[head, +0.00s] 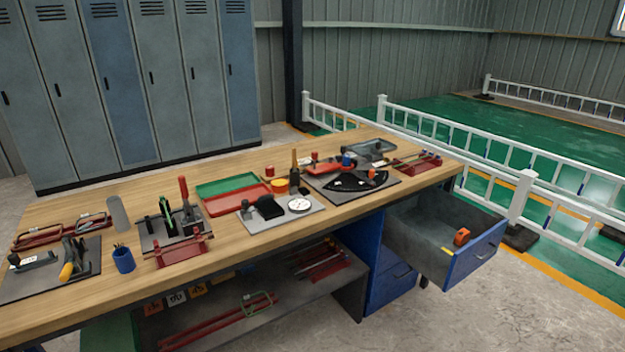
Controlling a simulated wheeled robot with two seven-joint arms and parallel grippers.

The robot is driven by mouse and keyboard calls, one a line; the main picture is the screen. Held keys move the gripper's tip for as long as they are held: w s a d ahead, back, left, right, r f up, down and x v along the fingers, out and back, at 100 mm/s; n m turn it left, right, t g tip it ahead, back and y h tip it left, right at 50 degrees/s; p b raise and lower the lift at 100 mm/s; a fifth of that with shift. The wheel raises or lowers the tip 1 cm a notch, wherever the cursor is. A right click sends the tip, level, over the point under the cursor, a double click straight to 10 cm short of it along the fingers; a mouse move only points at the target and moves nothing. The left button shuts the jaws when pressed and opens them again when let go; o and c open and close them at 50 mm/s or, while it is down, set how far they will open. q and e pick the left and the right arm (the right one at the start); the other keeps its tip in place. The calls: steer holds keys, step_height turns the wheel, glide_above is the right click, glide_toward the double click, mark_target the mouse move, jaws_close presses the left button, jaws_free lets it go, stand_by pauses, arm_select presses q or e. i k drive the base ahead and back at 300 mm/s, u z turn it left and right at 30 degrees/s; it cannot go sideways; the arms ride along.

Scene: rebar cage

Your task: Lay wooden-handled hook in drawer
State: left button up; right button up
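The blue drawer (476,255) at the right end of the workbench is pulled open. Its grey inside is mostly bare, with a small orange object lying toward the front right. An upright tool with a wooden-coloured handle (294,158) stands on the bench near the middle; it may be the wooden-handled hook, but its lower end is too small to make out. Neither of my grippers shows in the head view.
The wooden workbench (150,270) holds red and green trays (228,184), a blue cup (123,260), grey mats with tools and red racks. Lockers (130,80) stand behind. A white railing (520,195) runs close behind the drawer. Floor in front is clear.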

mark_target(432, 240)
steer(key=u, duration=0.55)
steer(key=i, duration=1.6)
steer(key=z, duration=0.85)
